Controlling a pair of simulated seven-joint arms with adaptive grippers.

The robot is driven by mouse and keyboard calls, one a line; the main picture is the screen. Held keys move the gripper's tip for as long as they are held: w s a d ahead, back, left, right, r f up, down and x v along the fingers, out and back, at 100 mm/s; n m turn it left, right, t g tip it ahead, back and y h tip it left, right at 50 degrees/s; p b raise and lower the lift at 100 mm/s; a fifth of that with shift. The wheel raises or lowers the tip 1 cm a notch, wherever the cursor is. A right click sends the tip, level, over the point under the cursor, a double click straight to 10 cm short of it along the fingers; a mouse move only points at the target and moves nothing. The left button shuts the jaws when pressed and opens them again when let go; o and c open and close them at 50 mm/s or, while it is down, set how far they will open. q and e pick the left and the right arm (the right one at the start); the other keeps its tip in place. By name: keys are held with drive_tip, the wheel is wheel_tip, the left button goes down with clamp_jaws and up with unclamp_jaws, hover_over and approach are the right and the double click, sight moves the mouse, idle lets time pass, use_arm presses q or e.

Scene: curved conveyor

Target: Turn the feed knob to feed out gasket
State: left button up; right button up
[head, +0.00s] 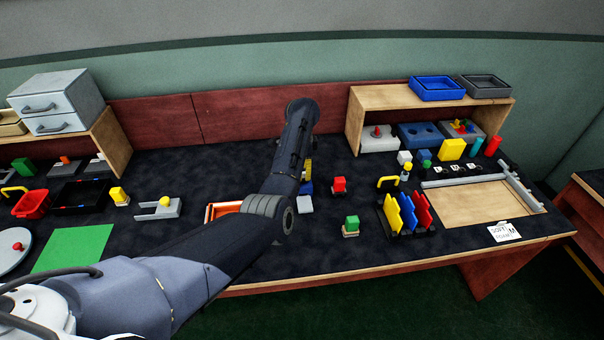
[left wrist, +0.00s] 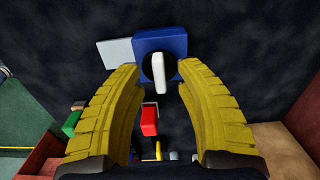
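The feed knob (left wrist: 160,72) is a white bar on a black round dial, on the face of a blue box (left wrist: 176,42) in the left wrist view. A pale flat piece (left wrist: 116,54) sits beside the box's left side; I cannot tell if it is the gasket. In the head view the blue box (head: 306,188) and pale piece (head: 305,205) are small and partly behind my arm. My left gripper (left wrist: 159,79) is open, its yellow fingers well apart with the knob just beyond and between their tips. In the head view the left gripper (head: 307,170) is mostly hidden. My right gripper is out of view.
A red block (head: 339,185) and a green block (head: 351,222) stand right of the blue box. An orange tray (head: 221,210) lies left of it, partly behind my arm. A rack with yellow, blue and red plates (head: 408,215) stands further right. Dark tabletop between them is clear.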

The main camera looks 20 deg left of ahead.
use_arm(q)
drive_tip(key=shift+f, duration=0.65)
clamp_jaws()
